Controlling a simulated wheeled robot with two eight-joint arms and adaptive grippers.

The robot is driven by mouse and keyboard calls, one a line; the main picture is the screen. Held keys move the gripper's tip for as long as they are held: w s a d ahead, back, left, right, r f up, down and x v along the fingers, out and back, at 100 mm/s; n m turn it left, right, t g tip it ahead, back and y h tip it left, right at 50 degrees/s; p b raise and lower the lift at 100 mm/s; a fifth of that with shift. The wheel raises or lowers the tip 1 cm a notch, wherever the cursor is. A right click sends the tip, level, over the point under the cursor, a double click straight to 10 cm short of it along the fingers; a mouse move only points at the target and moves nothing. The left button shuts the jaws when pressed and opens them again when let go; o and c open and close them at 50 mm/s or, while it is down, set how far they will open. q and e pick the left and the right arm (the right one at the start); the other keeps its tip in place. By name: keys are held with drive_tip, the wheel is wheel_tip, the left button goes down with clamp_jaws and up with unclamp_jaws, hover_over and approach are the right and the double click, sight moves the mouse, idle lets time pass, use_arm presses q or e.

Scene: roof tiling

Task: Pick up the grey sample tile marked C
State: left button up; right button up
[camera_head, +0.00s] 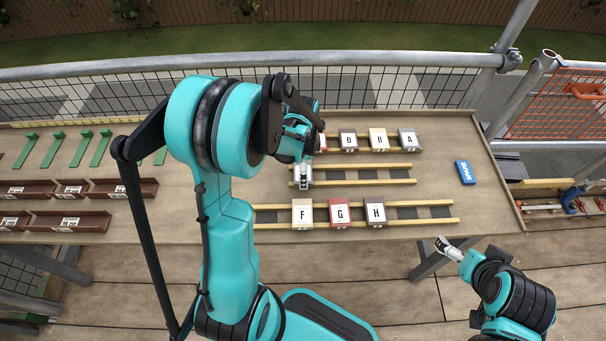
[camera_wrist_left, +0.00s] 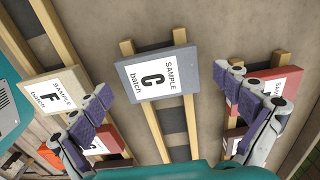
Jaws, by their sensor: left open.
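The grey sample tile marked C (camera_wrist_left: 155,73) lies flat across two wooden rails in the left wrist view, its letter facing up. My left gripper (camera_wrist_left: 166,110) is open, with one finger to either side of the tile's lower end and apart from it; how high it is above the tile is hard to tell. In the head view my left gripper (camera_head: 303,178) is over the left end of the middle rails, and tile C is mostly hidden there. My right gripper (camera_head: 447,248) is beyond the table's front edge, too small to read.
Cream tile F (camera_head: 302,213), red tile G (camera_head: 340,213) and tile H (camera_head: 375,214) lie on the front rails. Tiles D (camera_head: 349,141), B (camera_head: 378,139) and A (camera_head: 408,139) lie on the back rails. A blue block (camera_head: 465,172) sits at right. Brown trays (camera_head: 122,188) stand left.

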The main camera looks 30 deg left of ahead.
use_arm(q)
drive_tip(key=shift+c, duration=0.3)
drive_tip(key=c, duration=1.3)
drive_tip(key=shift+o, duration=0.2)
drive_tip(key=shift+r, duration=0.2)
